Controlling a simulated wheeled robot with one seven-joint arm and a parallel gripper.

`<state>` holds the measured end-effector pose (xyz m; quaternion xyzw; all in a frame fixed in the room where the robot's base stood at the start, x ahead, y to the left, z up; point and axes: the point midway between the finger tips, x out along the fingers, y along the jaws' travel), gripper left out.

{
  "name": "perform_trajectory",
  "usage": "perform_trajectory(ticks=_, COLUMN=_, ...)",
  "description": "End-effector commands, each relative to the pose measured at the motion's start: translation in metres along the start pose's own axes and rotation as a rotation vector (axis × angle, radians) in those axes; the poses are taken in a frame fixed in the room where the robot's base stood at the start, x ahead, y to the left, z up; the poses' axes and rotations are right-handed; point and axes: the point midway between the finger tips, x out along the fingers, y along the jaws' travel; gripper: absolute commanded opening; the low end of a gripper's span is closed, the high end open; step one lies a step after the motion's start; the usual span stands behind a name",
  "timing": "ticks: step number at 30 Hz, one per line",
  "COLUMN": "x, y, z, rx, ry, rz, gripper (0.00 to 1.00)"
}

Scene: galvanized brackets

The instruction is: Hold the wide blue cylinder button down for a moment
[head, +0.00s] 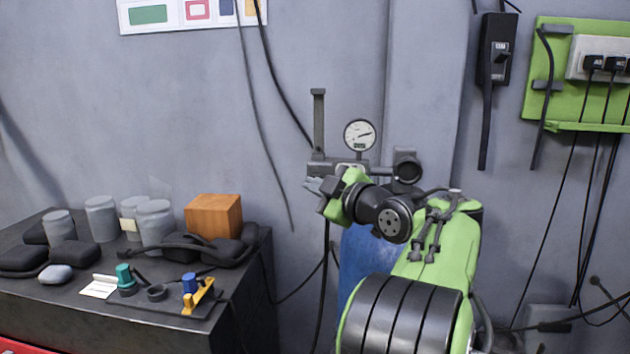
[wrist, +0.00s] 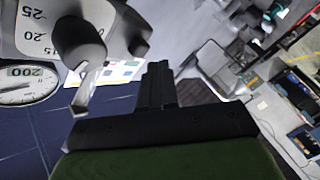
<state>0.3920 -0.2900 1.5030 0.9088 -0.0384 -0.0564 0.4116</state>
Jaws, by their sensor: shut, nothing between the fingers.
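A small blue cylinder (head: 190,283) stands upright on a dark base at the front right of the bench, beside a yellow-orange piece (head: 200,297). It looks like the blue button; it is not visible in the wrist view. My gripper (head: 312,186) is raised right of the bench and well above it, in front of the wall fittings and apart from the blue cylinder. In the wrist view the fingers of my gripper (wrist: 158,85) are together and hold nothing.
A teal knob (head: 124,275), a dark ring (head: 157,293) and a thick black cable share the dark bench top (head: 130,318). Grey jars and an orange-brown box (head: 214,216) stand behind. A round gauge (head: 359,135) and a large blue tank (head: 365,255) are near my arm.

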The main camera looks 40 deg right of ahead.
Motion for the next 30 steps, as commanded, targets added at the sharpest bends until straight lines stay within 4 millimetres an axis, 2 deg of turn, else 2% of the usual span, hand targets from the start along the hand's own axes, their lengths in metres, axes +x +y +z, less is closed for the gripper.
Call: perform_trajectory(ticks=30, x=0.0059, y=0.0045, z=0.0041, rx=0.000, ry=0.000, rz=0.000, gripper=0.00)
